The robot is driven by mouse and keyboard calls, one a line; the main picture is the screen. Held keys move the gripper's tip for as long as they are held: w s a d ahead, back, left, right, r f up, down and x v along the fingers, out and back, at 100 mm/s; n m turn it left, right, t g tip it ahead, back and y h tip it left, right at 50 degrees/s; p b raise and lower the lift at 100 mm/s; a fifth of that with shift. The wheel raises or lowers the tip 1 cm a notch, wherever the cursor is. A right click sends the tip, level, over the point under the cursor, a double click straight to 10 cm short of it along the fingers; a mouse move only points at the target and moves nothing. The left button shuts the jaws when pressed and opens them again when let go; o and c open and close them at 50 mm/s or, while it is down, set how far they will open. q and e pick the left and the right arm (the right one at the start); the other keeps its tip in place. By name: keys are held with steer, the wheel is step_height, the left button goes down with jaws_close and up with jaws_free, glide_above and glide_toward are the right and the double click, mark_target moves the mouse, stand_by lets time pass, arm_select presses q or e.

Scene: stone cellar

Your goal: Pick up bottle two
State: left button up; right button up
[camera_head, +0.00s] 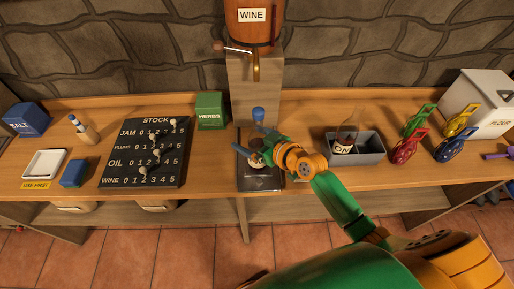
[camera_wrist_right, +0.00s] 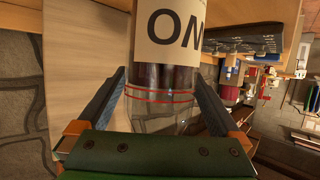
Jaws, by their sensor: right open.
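In the wrist view a clear glass bottle (camera_wrist_right: 165,105) with dark red liquid, thin red lines and a cream label stands between the two fingers of my right gripper (camera_wrist_right: 165,95). The label's lettering is cut off, so I cannot read its full word. The fingers are open, one on each side of the bottle. In the head view my right gripper (camera_head: 254,143) is over a dark stand below the wine barrel and hides most of this bottle (camera_head: 257,160). My left gripper is out of view.
The wine barrel (camera_head: 254,22) with its tap hangs above the dark stand (camera_head: 260,182). A green herbs box (camera_head: 211,111) and a stock board (camera_head: 120,165) are to the left. Coloured clips (camera_head: 405,150) and a flour bin (camera_head: 484,98) are at right.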

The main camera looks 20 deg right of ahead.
steer(key=shift+w+f, duration=0.1)
steer(key=shift+w, duration=0.1)
steer(key=shift+s+d, duration=0.15)
steer(key=shift+s, duration=0.15)
steer(key=c, duration=0.7)
steer(key=shift+w, duration=0.15)
jaws_close()
steer(key=shift+r, duration=0.2)
